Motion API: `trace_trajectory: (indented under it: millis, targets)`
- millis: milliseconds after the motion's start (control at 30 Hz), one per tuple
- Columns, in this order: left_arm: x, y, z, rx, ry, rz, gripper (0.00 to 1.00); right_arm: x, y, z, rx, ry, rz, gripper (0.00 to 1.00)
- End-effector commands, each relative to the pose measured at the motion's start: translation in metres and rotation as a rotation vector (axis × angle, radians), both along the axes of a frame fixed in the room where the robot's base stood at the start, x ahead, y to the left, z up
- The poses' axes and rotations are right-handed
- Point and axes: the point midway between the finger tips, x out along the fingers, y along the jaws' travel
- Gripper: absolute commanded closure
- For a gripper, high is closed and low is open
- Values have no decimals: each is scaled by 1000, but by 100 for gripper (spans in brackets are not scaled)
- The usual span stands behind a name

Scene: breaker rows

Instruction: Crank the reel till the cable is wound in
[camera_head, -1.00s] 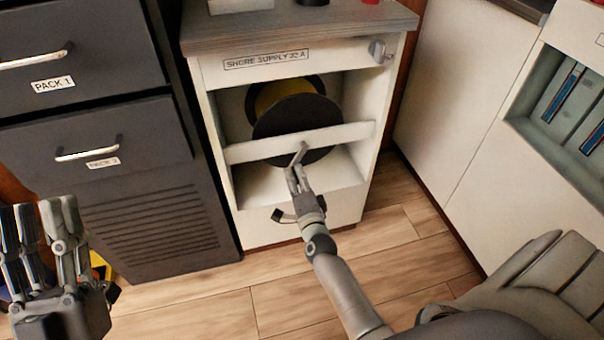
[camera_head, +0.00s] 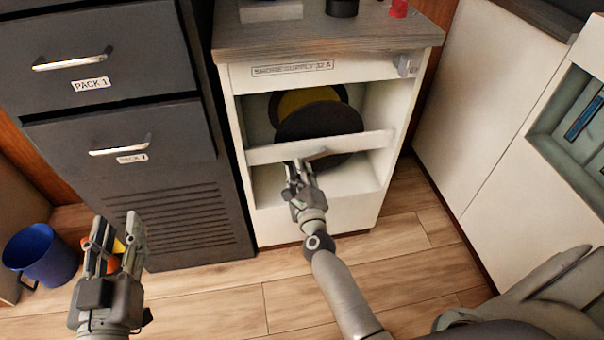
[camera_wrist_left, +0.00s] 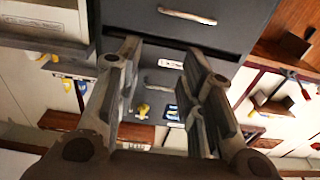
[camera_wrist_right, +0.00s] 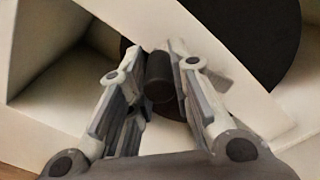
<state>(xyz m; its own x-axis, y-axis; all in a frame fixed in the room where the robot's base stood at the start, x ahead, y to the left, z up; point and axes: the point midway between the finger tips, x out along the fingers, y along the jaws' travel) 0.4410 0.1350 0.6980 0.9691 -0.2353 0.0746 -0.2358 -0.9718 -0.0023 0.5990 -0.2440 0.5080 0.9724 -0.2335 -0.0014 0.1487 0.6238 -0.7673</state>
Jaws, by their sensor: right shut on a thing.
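The reel (camera_head: 318,122) sits in the open bay of the white cabinet labelled SHORE SUPPLY 32 A; its dark front disc shows, with yellow (camera_head: 300,99) behind it. A pale bar crosses the bay in front of the disc. My right gripper (camera_head: 298,168) is at this bar, shut on the crank's dark handle (camera_wrist_right: 159,76), seen between its fingers in the right wrist view. The grey crank arm (camera_head: 316,154) lies mostly behind the fingers. No loose cable end shows. My left gripper (camera_head: 116,232) is open and empty, low in front of the dark drawer unit.
The dark drawer unit (camera_head: 110,75) with PACK labels stands left of the cabinet. A blue bucket (camera_head: 42,254) stands on the floor at far left. A grey switch knob (camera_head: 405,65) is at the cabinet's upper right.

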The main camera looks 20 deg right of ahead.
Motion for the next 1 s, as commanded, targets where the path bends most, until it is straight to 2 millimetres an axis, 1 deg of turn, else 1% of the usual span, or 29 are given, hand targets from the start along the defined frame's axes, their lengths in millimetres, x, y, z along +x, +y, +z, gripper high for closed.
trace_trajectory:
  millis: [33, 300, 700, 733, 867, 1000]
  targets:
    - [0, 0, -2, 4, 12, 1, 64, 1, 1, 4, 15, -7, 1, 100]
    - [0, 1, -9, 13, 49, 3, 64, 1, 2, 8, 63, -19, 1, 100]
    - [0, 1, -10, 13, 52, 3, 64, 1, 2, 8, 66, -21, 1, 100]
    - [0, 1, -10, 13, 52, 3, 64, 1, 2, 8, 66, -21, 1, 76]
    - [0, 1, -9, 13, 51, 3, 64, 1, 1, 8, 65, -20, 0, 59]
    - [0, 1, -9, 13, 51, 3, 64, 1, 1, 7, 65, -19, 0, 58]
